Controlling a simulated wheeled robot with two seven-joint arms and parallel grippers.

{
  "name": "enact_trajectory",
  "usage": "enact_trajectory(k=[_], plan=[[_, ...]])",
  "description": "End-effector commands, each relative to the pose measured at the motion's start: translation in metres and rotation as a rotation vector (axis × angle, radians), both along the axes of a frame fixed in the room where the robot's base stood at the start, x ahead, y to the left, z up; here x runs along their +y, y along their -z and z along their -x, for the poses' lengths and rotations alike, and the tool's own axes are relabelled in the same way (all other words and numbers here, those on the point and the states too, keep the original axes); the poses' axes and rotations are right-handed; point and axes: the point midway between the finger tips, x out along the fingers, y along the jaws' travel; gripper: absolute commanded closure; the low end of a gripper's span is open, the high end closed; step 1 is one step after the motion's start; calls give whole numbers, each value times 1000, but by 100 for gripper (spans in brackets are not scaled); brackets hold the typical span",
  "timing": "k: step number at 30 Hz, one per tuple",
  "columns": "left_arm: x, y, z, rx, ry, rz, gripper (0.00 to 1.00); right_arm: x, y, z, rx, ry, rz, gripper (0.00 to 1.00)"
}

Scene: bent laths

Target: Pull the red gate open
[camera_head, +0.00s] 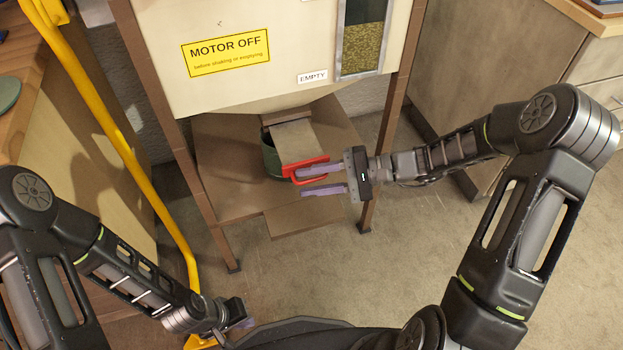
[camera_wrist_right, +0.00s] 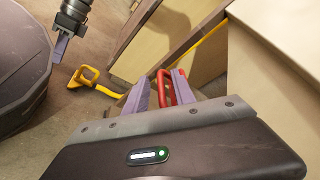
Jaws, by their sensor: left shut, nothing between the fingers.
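The red gate handle (camera_head: 288,169), a red loop, sits at the front of the chute under the cream hopper. It also shows in the right wrist view (camera_wrist_right: 161,88). My right gripper (camera_head: 300,181) is open at the handle. One finger overlaps the red loop and seems to pass into it; the other finger is apart, on the near side. Contact is unclear. In the right wrist view the open fingers (camera_wrist_right: 158,88) hide part of the loop. My left gripper (camera_head: 246,322) is shut and empty, low near my base; it also shows in the wrist view (camera_wrist_right: 58,48).
A green pot (camera_head: 269,157) stands under the chute (camera_head: 294,141) on the stand's wooden shelf (camera_head: 225,180). The hopper (camera_head: 250,90) rests on brown legs. A yellow bar (camera_head: 125,140) slants at the left. A cabinet (camera_head: 490,60) stands right. The floor in front is clear.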

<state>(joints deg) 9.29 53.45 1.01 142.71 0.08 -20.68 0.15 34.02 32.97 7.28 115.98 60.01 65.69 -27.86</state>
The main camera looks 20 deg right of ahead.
Motion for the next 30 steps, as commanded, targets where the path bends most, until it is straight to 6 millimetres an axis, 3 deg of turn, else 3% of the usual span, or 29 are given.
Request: enact_trajectory(k=[8,22,30], plan=[[0,-2,0,0,0,0,100,-6,-3,0,-2,3,0,69],[-4,-15,4,6,9,6,100,-68,-17,16,-1,2,1,69],[-4,-15,4,6,9,6,100,-74,-17,18,0,0,0,69]])
